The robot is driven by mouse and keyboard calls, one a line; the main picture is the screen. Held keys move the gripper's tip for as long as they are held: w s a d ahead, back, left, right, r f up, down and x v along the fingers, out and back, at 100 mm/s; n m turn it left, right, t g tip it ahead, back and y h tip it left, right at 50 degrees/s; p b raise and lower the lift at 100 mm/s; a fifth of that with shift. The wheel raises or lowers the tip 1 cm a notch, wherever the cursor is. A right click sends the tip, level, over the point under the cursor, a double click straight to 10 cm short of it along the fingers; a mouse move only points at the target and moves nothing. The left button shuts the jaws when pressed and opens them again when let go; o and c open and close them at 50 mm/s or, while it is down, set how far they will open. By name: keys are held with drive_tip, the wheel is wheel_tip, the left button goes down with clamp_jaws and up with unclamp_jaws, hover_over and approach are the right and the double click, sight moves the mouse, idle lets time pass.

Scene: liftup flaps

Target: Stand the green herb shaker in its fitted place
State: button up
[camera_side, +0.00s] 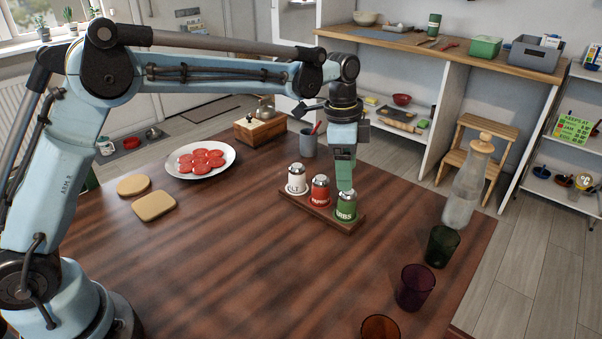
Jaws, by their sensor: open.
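The green herb shaker (346,209), with white letters ending in "BS", stands upright at the right end of a small wooden rack (318,217) on the table. Whether its base is fully seated cannot be told from here. A white shaker (297,180) and a red shaker (320,191) stand to its left in the same rack. My gripper (345,187) points straight down over the green shaker, its fingertips at or just above the shaker's top. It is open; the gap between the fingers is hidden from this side.
A clear stoppered bottle (462,195), a dark green glass (441,246), a purple glass (415,287) and an orange glass (380,328) stand to the right. A plate of red slices (200,160) and a grey cup (308,143) stand behind. The front middle of the table is clear.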

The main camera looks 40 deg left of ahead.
drive_tip(key=r, duration=0.3)
drive_tip(key=shift+s+a+r, duration=0.2)
drive_tip(key=shift+a+r, duration=0.05)
drive_tip(key=shift+r, duration=0.05)
drive_tip(key=s+a+r+n+t, duration=0.35)
drive_tip(key=s+a+n, duration=0.3)
drive_tip(key=s, duration=0.45)
drive_tip(key=s+a+f+n+t, duration=0.1)
drive_tip(key=s+a+f+n, duration=0.1)
drive_tip(key=s, duration=0.3)
drive_tip(key=s+a+f+n+t+y, duration=0.1)
drive_tip(key=s+a+f+n+t, duration=0.1)
drive_tip(key=s+n, duration=0.2)
drive_tip(key=shift+s+a+f, duration=0.15)
drive_tip(key=shift+s+f, duration=0.25)
drive_tip(key=shift+s, duration=0.15)
